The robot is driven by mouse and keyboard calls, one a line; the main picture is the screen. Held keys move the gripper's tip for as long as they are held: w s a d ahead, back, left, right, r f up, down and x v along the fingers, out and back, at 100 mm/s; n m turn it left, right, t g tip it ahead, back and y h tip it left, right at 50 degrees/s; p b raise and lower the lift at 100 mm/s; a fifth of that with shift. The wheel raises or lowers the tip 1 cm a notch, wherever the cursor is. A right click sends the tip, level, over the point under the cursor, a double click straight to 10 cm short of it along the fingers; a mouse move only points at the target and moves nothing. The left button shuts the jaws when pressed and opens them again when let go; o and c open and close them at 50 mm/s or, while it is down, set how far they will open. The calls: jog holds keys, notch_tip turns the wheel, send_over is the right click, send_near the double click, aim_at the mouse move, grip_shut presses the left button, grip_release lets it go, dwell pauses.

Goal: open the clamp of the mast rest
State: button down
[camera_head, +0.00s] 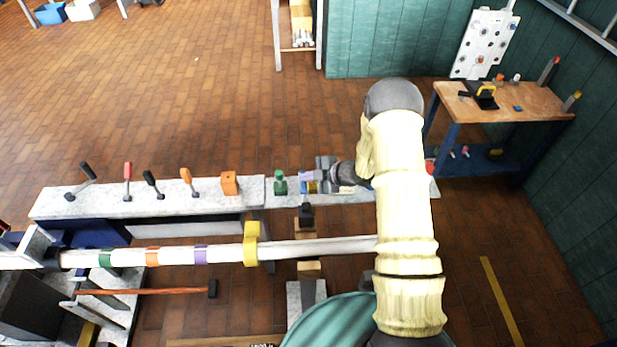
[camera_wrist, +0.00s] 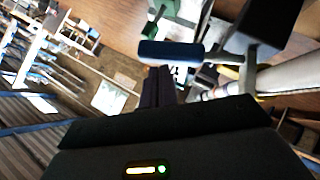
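The mast (camera_head: 320,247) is a long pale pole lying level, with green, orange and purple bands and a yellow collar (camera_head: 250,250) around it. What looks like the mast rest (camera_head: 308,270) has wooden blocks and a black top (camera_head: 306,212) at the pole, above a grey post. I cannot tell how its clamp stands. My gripper (camera_head: 335,176) is over the bench behind the pole, partly hidden by my arm. In the wrist view its dark fingers (camera_wrist: 158,85) are close together and look shut. A blue bar (camera_wrist: 170,52) shows just beyond the tips; contact is unclear.
The narrow bench (camera_head: 110,203) carries several coloured handles, an orange block (camera_head: 229,183) and a green piece (camera_head: 280,182). A wooden worktable (camera_head: 530,100) stands at the right by the green wall. A red rod (camera_head: 150,291) lies below the pole.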

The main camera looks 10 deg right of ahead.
jog(key=s+d+r+p, duration=0.1)
jog(key=s+d+r, duration=0.3)
jog(key=d+r, duration=0.3)
notch_tip(320, 180, up, 3)
jog(key=shift+r, duration=0.2)
dwell(0.3)
dwell(0.4)
